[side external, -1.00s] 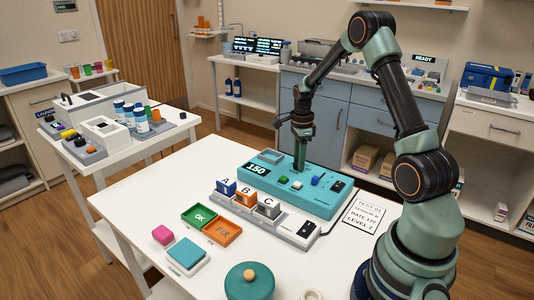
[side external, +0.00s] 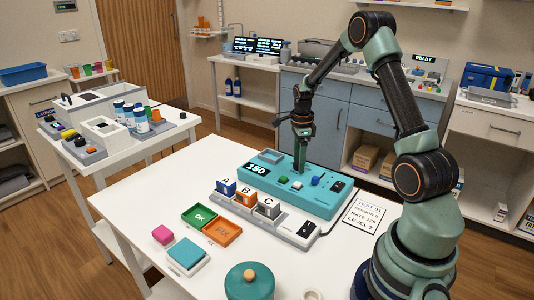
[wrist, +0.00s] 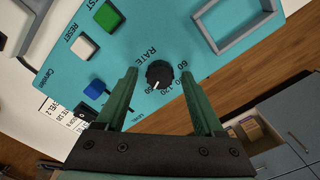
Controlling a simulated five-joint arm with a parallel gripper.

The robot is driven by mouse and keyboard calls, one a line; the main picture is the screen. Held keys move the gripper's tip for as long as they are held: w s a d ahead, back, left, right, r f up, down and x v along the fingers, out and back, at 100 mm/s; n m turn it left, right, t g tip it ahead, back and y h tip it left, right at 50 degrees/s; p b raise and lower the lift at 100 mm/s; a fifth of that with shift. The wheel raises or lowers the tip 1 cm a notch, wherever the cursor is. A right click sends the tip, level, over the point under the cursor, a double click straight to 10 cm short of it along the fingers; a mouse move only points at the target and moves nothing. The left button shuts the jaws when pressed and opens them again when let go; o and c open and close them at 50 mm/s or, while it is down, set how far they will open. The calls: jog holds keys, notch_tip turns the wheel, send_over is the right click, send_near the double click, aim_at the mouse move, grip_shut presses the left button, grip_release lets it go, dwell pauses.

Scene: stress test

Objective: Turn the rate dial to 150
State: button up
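The rate dial (wrist: 160,71) is a black knob with a white mark on the teal device (side external: 320,203). In the wrist view its mark points down and slightly left, toward the printed 150. In the side view the device's display (side external: 257,169) reads 150. My gripper (wrist: 159,75) is open, with one green finger on each side of the dial and a visible gap to it on both sides. In the side view my gripper (side external: 301,171) points straight down over the device and hides the dial.
A green button (wrist: 107,16), white button (wrist: 84,46) and blue knob (wrist: 96,89) sit near the dial. Blocks A, B and C (side external: 246,197) stand in front of the device. A printed card (side external: 364,214) lies at its right.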

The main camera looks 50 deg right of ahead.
notch_tip(320, 180, up, 12)
dwell(0.6)
jog(key=shift+a+r, duration=0.1)
jog(key=s+a+r+n+t, duration=0.2)
jog(key=a+r+n, duration=0.5)
jog(key=a+n, duration=0.55)
jog(key=s+a+n+t, duration=0.3)
jog(key=s+a+n, duration=0.4)
jog(key=a+n, duration=0.5)
jog(key=n, duration=0.2)
jog(key=shift+s+a+r+n+t, duration=0.25)
jog(key=shift+a+r+n+t, duration=0.05)
jog(key=shift+r+n, duration=0.05)
